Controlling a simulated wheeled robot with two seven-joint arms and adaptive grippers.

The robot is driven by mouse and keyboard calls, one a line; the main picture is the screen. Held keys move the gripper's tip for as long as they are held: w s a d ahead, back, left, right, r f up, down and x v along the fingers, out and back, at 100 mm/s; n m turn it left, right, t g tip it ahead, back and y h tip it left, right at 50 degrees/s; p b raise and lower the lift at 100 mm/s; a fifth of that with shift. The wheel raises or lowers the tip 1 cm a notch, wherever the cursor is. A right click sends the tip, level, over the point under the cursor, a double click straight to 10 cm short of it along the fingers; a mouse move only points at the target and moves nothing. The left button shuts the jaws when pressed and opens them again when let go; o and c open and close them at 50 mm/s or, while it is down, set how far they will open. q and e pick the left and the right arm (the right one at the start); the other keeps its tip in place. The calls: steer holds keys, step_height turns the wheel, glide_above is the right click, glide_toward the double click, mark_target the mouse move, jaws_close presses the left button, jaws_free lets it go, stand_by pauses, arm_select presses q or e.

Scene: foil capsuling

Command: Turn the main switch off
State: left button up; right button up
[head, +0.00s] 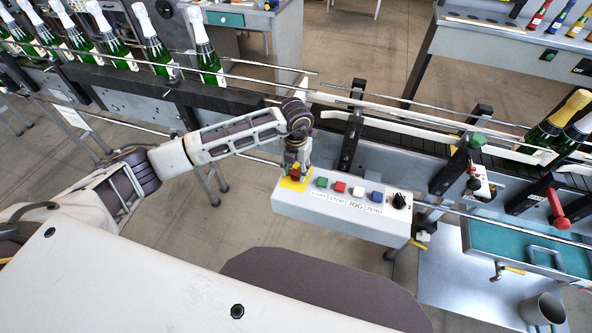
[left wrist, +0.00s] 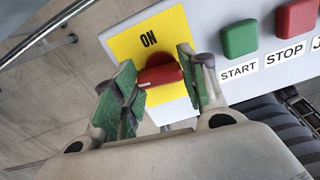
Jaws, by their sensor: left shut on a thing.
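The main switch is a red rotary knob (left wrist: 160,75) on a yellow plate (left wrist: 170,32) marked ON, at the left end of a white control box (head: 340,214). In the head view the red knob (head: 295,173) is partly covered by my left gripper (head: 296,167). In the left wrist view my left gripper (left wrist: 157,77) has its green-padded fingers on both sides of the knob, shut on it. The knob's grip lies roughly crosswise below the word ON. Any OFF mark is hidden. My right gripper is not in view.
Green START (head: 322,183), red STOP (head: 340,187), white JOG (head: 358,191) and blue ZERO (head: 377,196) buttons and a black knob (head: 399,201) sit right of the switch. A bottle conveyor with rails (head: 240,97) runs behind. A metal cup (head: 541,310) stands lower right.

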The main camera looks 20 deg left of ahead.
mark_target(296, 171)
arm_select(q)
steer(key=shift+n, duration=0.6)
steer(key=o, duration=1)
steer(key=shift+r, duration=0.1)
steer(key=shift+r, duration=5.9)
